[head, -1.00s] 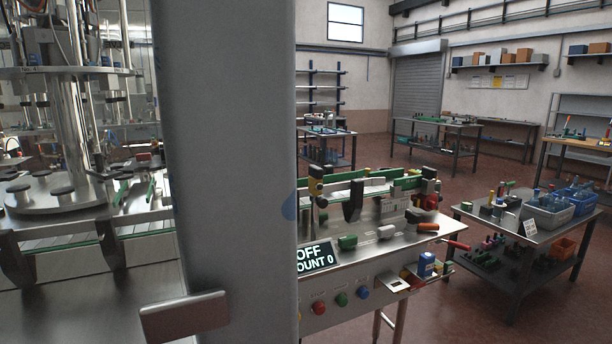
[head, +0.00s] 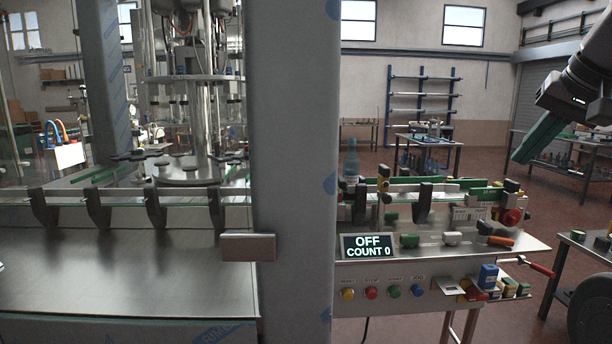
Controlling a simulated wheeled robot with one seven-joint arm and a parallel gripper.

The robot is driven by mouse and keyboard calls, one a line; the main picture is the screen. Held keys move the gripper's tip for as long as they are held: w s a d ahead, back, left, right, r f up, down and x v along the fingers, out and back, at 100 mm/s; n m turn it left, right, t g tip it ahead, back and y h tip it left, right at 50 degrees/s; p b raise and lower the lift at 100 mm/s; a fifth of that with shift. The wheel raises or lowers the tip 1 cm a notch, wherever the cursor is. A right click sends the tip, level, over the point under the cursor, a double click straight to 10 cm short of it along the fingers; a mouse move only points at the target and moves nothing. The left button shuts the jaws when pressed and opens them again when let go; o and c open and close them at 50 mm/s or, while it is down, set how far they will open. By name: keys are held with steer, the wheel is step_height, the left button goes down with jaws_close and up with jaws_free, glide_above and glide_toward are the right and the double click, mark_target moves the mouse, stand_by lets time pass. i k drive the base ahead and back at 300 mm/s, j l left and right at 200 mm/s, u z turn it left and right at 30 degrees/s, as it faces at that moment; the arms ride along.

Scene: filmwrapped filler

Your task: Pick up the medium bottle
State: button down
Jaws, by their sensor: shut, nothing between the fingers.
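A clear bluish bottle (head: 351,163) stands upright at the left end of the visible conveyor, just right of the wide grey post. Its lower part is partly hidden by the conveyor parts, and I cannot tell its size class. My gripper (head: 519,157) hangs at the upper right, with dark links and a green end pointing down and left. It is shut and empty, well to the right of the bottle and apart from it.
A grey post (head: 293,170) blocks the middle view. The conveyor bench (head: 500,247) carries an OFF, COUNT 0 display (head: 368,246) and coloured buttons. A filling machine (head: 190,120) stands at left.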

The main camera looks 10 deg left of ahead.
mark_target(351, 170)
steer(key=u, duration=0.5)
steer(key=i+l+u, duration=0.2)
steer(key=l, duration=0.3)
steer(key=i+l+u, duration=0.2)
steer(key=l, duration=0.25)
steer(key=l+u, duration=0.15)
steer(key=l, duration=0.35)
